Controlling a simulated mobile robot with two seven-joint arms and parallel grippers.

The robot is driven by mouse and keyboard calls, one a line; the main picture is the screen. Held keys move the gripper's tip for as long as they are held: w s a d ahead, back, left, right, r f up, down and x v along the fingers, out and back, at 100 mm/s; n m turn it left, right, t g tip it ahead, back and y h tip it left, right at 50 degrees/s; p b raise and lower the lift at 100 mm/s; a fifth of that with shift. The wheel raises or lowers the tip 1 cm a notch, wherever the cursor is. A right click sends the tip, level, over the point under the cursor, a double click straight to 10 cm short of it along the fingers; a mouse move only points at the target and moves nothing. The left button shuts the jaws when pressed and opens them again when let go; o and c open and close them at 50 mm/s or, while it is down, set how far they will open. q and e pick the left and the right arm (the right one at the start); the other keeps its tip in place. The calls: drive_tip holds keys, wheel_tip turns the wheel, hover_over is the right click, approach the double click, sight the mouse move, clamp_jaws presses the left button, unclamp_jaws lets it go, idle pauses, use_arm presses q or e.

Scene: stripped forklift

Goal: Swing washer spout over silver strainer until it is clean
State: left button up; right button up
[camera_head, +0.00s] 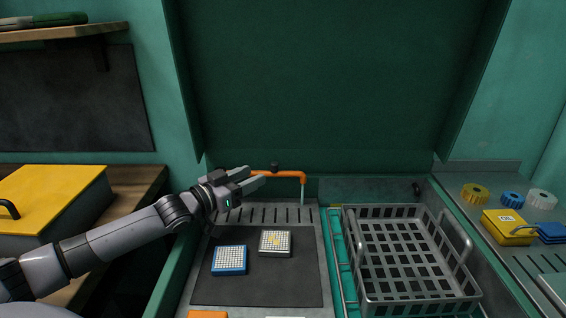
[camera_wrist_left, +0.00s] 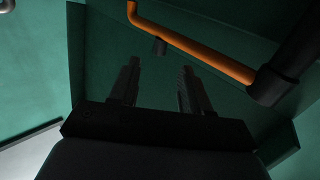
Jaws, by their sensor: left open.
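The washer spout (camera_head: 284,174) is an orange pipe at the back of the wash basin, with its tip pointing down and a pale stream below it. It also shows in the left wrist view (camera_wrist_left: 205,50), ahead of the fingers. A silver strainer (camera_head: 275,242) with yellow dirt at its middle lies on the dark mat. The stream is right of and behind it in the picture. A blue strainer (camera_head: 229,260) lies to its left. My left gripper (camera_head: 254,179) is open and empty, with its fingers close to the spout; contact cannot be told. My right gripper is not in view.
A grey wire basket (camera_head: 358,268) stands right of the mat. Yellow, blue and white caps lie on the right ledge with a yellow tagged block (camera_head: 507,228). A yellow-lidded box (camera_head: 52,194) stands left. A raised green lid (camera_head: 330,80) is behind the basin.

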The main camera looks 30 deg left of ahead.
use_arm(q)
drive_tip(key=x, duration=0.7)
idle(0.4)
clamp_jaws()
